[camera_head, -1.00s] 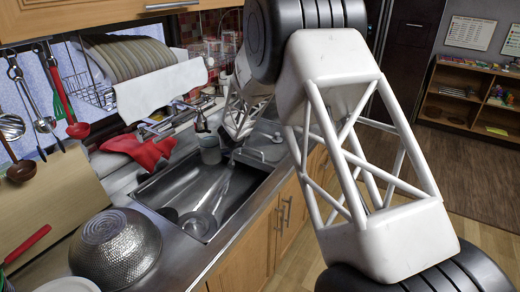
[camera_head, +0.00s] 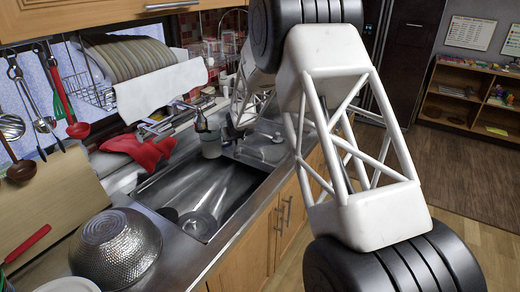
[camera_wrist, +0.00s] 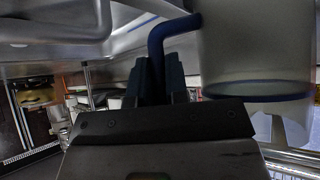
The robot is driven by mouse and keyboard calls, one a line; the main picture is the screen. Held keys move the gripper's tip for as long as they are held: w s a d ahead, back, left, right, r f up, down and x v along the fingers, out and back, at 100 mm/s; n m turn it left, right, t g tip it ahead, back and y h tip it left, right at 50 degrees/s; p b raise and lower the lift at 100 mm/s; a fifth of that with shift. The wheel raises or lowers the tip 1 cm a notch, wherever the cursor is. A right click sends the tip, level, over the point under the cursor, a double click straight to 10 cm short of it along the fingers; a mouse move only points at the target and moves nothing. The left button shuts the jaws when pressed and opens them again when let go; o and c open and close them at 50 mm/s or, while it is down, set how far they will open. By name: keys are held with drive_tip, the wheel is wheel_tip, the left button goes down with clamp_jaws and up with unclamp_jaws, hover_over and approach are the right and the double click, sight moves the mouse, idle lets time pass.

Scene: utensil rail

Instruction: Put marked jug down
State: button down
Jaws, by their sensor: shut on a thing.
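The jug (camera_head: 211,144) is a translucent grey vessel by the far end of the sink in the head view. In the wrist view the jug (camera_wrist: 258,45) fills the upper right, with a blue band and a blue handle. My gripper (camera_wrist: 163,78) is shut on the blue handle, and the jug's body is to the right of the fingers. In the head view my fingers are too small to make out. No mark can be made out on the jug. I cannot tell whether its base touches the surface below.
The steel sink (camera_head: 160,187) lies in front of the jug, with a ribbed drainboard (camera_head: 262,148) to its right. A red cloth (camera_head: 139,149) lies at left behind the sink. A hammered metal bowl (camera_head: 115,247) stands at the front left. Ladles (camera_head: 22,170) hang on the left.

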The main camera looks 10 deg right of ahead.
drive_tip(key=shift+w+d+r+n+y, duration=0.5)
drive_tip(key=shift+w+r+n+y, duration=0.3)
drive_tip(key=shift+w, duration=0.85)
drive_tip(key=r+n+g+y, duration=0.2)
drive_tip(key=n+g+y, duration=0.4)
drive_tip(key=n, duration=0.6)
hover_over(267, 145)
drive_tip(key=shift+g+h, duration=0.3)
drive_tip(key=shift+g, duration=0.2)
drive_tip(key=shift+f, duration=0.2)
wheel_tip(267, 145, down, 6)
drive_tip(key=shift+f, duration=0.1)
drive_tip(key=shift+f, duration=1.75)
drive_tip(key=shift+f, duration=0.15)
